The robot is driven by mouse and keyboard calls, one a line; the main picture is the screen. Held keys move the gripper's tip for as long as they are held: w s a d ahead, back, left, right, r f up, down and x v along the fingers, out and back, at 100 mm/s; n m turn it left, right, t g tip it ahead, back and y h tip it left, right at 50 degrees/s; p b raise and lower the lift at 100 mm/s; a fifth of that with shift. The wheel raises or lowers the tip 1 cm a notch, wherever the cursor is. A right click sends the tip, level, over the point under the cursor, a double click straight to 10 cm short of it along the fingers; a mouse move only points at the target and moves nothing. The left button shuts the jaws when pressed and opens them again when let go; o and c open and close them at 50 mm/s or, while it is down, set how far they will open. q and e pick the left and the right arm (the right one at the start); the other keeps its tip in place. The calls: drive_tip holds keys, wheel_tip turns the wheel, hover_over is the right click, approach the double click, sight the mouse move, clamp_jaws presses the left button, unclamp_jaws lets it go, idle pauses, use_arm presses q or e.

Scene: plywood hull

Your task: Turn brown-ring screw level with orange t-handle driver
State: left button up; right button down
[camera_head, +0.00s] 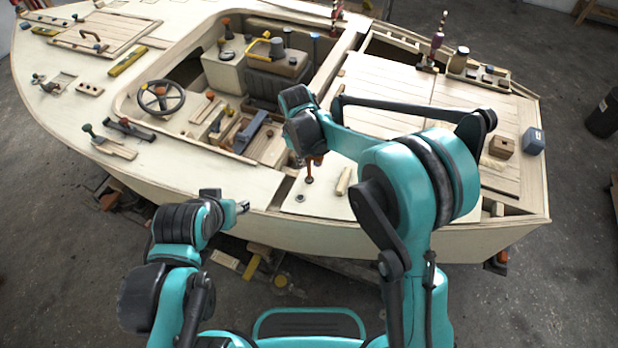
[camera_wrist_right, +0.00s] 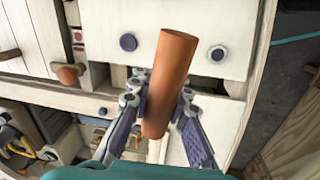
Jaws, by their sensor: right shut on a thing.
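My right gripper (camera_head: 314,158) is over the side deck of the hull, and it also shows in the right wrist view (camera_wrist_right: 160,98). It is shut on the orange handle (camera_wrist_right: 170,75) of the T-handle driver, one finger on each side. In the head view a reddish-brown part (camera_head: 309,179) shows below the gripper; its contact with the deck is unclear. Dark-ringed round fittings (camera_wrist_right: 128,42) (camera_wrist_right: 217,53) lie in the pale panel in the wrist view. I cannot make out a brown ring on them. My left gripper (camera_head: 242,207) is at the hull's near edge, its jaw opening unclear.
A small pale wooden block (camera_head: 343,181) lies right of the driver. The open cockpit with a steering wheel (camera_head: 161,96) and seats is beyond. A brown knob (camera_wrist_right: 68,74) shows in the wrist view.

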drive_tip(key=shift+f, duration=0.2)
drive_tip(key=shift+f+b, duration=0.25)
drive_tip(key=shift+b, duration=0.05)
drive_tip(key=n, duration=0.3)
drive_tip(key=shift+s+a+n+y, duration=0.1)
drive_tip(key=shift+s+n+y, duration=0.15)
drive_tip(key=shift+n+y, duration=0.05)
drive_tip(key=shift+s+a+n, duration=0.1)
drive_tip(key=shift+n, duration=0.6)
drive_tip(key=shift+s+n, duration=0.15)
drive_tip(key=shift+n, duration=0.95)
drive_tip(key=n, duration=0.2)
drive_tip(key=shift+s+r+n+y, duration=0.1)
drive_tip(key=shift+s+n+y, duration=0.1)
drive_tip(key=shift+n+y, duration=0.2)
